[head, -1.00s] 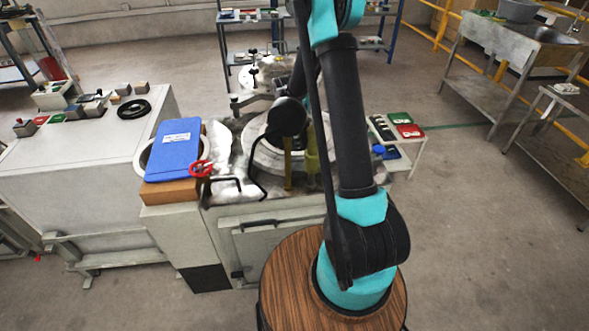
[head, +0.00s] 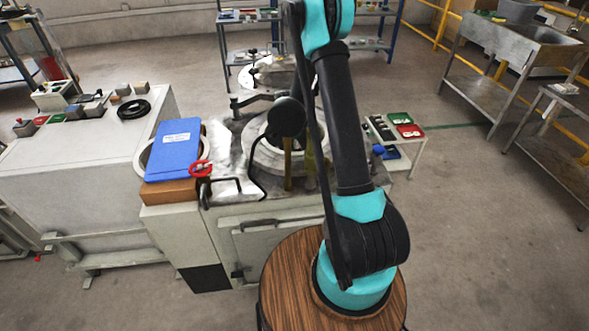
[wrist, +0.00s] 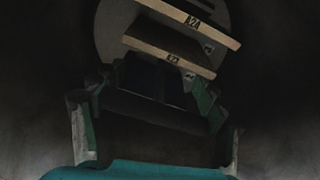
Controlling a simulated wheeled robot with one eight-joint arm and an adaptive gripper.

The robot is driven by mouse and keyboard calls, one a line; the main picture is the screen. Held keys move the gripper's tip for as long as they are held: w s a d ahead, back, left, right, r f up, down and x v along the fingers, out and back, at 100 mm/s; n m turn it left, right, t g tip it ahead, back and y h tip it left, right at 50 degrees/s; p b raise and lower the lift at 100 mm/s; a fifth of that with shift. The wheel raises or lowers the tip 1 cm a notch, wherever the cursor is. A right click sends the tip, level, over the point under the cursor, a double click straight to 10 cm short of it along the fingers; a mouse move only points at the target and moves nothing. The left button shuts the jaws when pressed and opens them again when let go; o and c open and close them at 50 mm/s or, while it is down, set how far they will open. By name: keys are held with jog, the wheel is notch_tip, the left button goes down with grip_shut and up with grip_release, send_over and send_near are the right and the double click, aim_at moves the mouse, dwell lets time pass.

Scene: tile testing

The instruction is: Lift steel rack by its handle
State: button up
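In the head view, my arm largely hides the gripper over the round vessel (head: 251,150). Yellowish upright parts (head: 288,172) show at the vessel; I cannot tell what they are.
A white bench (head: 75,165) stands farther left. A small table with trays (head: 405,131) stands right; open floor lies beyond it.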

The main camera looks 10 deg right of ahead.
jog(key=c, duration=1.3)
grip_shut()
